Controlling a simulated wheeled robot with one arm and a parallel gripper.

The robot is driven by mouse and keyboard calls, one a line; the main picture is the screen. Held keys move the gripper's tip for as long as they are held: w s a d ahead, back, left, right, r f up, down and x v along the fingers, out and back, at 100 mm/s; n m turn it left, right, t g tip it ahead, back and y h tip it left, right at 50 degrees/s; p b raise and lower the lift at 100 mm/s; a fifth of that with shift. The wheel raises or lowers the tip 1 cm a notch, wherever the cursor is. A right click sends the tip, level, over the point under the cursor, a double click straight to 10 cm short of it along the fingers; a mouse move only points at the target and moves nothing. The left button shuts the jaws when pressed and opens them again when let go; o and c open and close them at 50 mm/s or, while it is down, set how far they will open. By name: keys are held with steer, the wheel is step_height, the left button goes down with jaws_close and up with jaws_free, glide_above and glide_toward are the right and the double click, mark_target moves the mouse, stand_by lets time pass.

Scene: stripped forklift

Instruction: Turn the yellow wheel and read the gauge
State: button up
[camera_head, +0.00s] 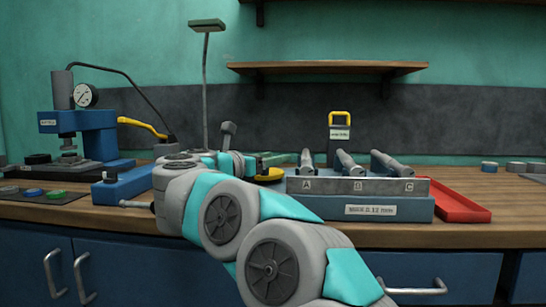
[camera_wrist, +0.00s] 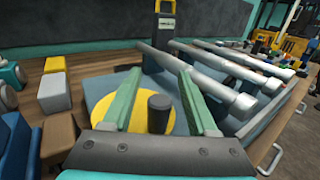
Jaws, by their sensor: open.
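The yellow wheel (camera_wrist: 139,122) is a flat disc with an upright dark knob (camera_wrist: 159,112) in the wrist view. My gripper (camera_wrist: 158,74) is open, with one green finger on each side of the knob. The fingers hide parts of the disc. Whether they touch the knob or disc I cannot tell. In the head view only an edge of the yellow wheel (camera_head: 270,175) shows beyond my arm. The round white gauge (camera_head: 85,95) is on the blue press (camera_head: 90,130) at the left. Its dial is too small to read.
Grey cylinders (camera_head: 349,164) rest in a rack labelled A, B, C (camera_head: 360,207), just right of the wheel. A red tray (camera_head: 460,205) lies beyond it. A yellow-handled block (camera_head: 339,137) stands behind. Yellow and grey blocks (camera_wrist: 54,93) stand left in the wrist view.

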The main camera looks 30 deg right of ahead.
steer(key=shift+d, duration=0.1)
jaws_close()
stand_by(0.4)
